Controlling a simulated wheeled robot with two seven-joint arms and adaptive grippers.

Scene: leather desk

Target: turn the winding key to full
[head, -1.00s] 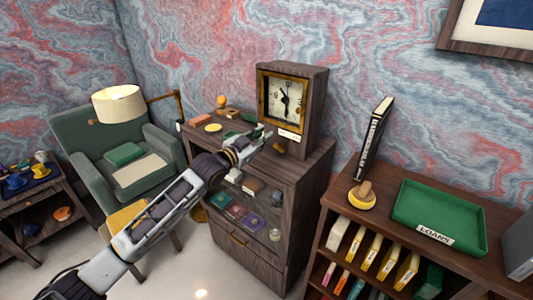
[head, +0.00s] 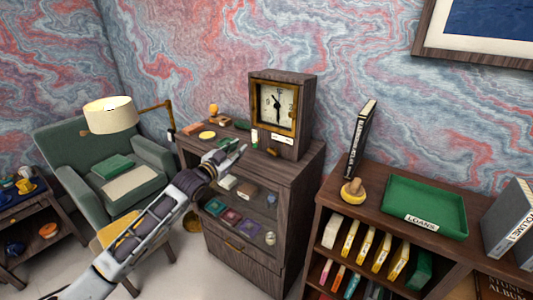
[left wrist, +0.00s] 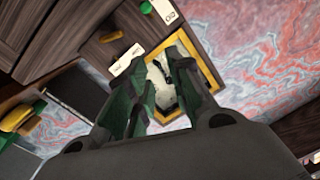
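A dark wooden clock (head: 307,109) with a brass-framed face stands on the cabinet; its face also shows in the left wrist view (left wrist: 163,84), partly behind my fingers. A small orange-brown knob-like piece (head: 273,151) sits low on the clock's front, below a white label; it looks like the winding key, and its setting cannot be read. It also seems to show in the left wrist view (left wrist: 110,37). My left gripper (head: 241,148) is in front of the clock, to the left of the key and apart from it. Its fingers are spread and empty. My right gripper is not in view.
The cabinet (head: 298,172) has small items on its top, left of the clock. A bookshelf (head: 335,188) with a green tray (head: 425,208), a stamp (head: 353,190) and a standing black book (head: 360,138) is at the right. An armchair (head: 68,155) and lamp (head: 110,115) stand left.

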